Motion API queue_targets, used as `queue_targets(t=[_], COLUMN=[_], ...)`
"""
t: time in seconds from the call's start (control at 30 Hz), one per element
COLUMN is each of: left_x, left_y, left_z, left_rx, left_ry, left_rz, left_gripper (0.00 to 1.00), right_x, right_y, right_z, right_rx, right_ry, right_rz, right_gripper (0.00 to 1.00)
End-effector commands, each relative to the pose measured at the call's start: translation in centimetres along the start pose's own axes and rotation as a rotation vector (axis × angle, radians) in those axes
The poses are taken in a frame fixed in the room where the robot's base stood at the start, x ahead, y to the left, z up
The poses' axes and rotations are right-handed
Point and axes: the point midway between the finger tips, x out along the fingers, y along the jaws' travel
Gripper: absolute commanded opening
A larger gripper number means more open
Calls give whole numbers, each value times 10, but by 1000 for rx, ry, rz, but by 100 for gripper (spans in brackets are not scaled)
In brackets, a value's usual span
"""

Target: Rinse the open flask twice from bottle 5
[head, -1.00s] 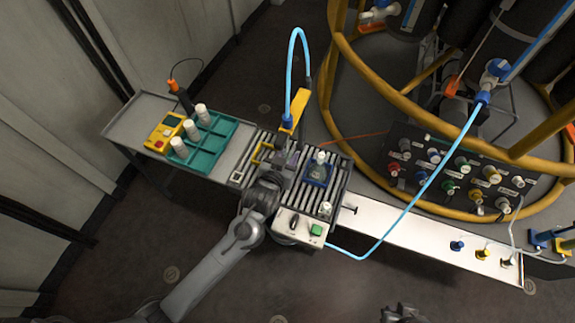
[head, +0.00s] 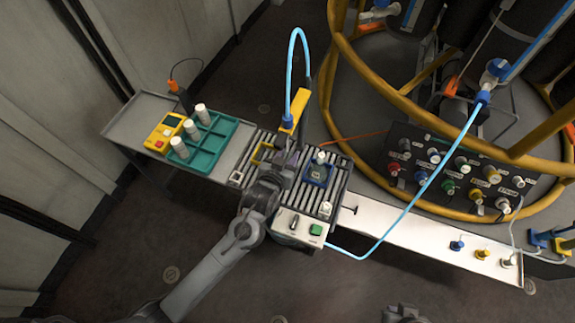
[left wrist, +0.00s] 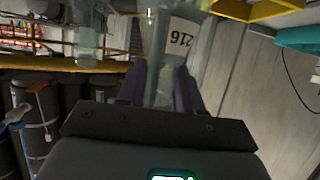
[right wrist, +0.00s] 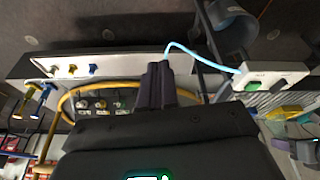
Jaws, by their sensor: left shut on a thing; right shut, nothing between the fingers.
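My left gripper (head: 288,160) is over the slatted rack, under the end of the blue hose loop. In the left wrist view its dark fingers (left wrist: 160,82) are shut on a clear glass flask (left wrist: 158,55) with a white label that reads 216 upside down. In the head view the gripper mostly hides this flask, and I cannot tell its mouth from the hose outlet. Several dark gas bottles (head: 470,25) stand in the yellow ring frame; I cannot read which is bottle 5. My right gripper (right wrist: 157,85) is shut and empty, low in the head view.
A blue holder (head: 317,176) with a white-capped item is right of the left gripper. A control box (head: 299,228) has a switch and green button. A teal tray (head: 212,148) holds white vials beside a yellow meter (head: 165,132). A valve panel (head: 450,165) stands right; a blue hose (head: 405,205) crosses.

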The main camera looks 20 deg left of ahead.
Motion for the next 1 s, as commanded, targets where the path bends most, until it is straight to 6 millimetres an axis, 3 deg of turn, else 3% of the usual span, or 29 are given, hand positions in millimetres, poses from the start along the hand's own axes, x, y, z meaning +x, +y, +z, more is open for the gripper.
queue_targets(t=[0.37,0.63,0.77,1.0], left_x=[0,0,0,0], left_y=[0,0,0,0], left_z=[0,0,0,0], left_rx=[0,0,0,0], left_ry=[1,1,1,1], left_rz=[0,0,0,0], left_gripper=[0,0,0,0], right_x=[0,11,31,48], right_y=[-2,-10,-45,-135], right_z=[-2,-11,-22,-88], right_rx=[38,282,431,566], right_ry=[5,57,87,175], right_rz=[-6,-25,-100,-317], right_gripper=[0,0,0,0])
